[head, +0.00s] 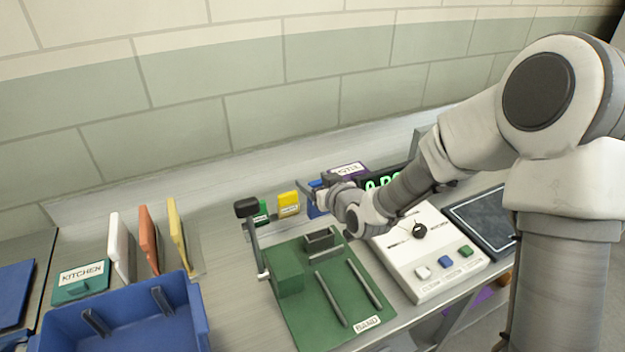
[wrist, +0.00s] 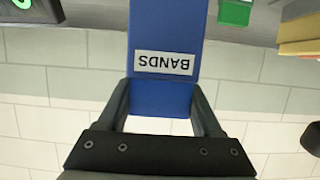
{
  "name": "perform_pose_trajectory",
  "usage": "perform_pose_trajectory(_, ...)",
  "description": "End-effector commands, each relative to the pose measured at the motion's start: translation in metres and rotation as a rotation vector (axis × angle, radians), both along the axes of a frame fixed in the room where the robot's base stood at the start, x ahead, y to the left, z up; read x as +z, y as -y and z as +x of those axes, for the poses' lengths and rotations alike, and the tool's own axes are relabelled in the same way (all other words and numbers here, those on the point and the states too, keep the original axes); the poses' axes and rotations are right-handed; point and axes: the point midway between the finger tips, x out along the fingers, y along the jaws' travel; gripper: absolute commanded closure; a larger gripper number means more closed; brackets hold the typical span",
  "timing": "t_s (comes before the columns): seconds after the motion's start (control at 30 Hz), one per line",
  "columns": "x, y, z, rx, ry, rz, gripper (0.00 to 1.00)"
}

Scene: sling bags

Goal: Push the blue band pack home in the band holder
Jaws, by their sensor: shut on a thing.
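The blue band pack (wrist: 165,35) fills the middle of the wrist view, with an upside-down white label reading BANDS. My gripper (wrist: 165,100) is shut on this pack, one finger on each side. In the head view the pack (head: 314,208) shows as a small blue piece behind the green board, partly hidden by my gripper (head: 318,193). The green base (head: 310,290) with a label reading BAND has a dark open-topped block (head: 319,240), two grey rails and a green block. I cannot tell whether the pack touches the surface behind it.
A yellow pack (head: 289,204) and a green pack (head: 262,212) stand left of the blue one. A lever with a black knob (head: 246,207) rises at the board's left. A white button box (head: 430,255) is at right, a blue bin (head: 190,310) at left.

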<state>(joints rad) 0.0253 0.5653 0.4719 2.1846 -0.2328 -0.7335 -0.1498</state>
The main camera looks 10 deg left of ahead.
Motion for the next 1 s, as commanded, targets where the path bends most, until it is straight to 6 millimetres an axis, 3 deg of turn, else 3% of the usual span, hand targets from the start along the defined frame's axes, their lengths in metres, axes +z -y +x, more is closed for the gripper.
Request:
perform_pose_trajectory(0.33,-0.002,0.0,0.0,0.002,0.002,-0.001,0.9)
perform_pose_trajectory(0.8,-0.047,-0.001,0.0,0.001,0.0,0.0,0.9)
perform_pose_trajectory(1.0,-0.058,-0.001,0.0,0.001,0.0,0.0,0.9)
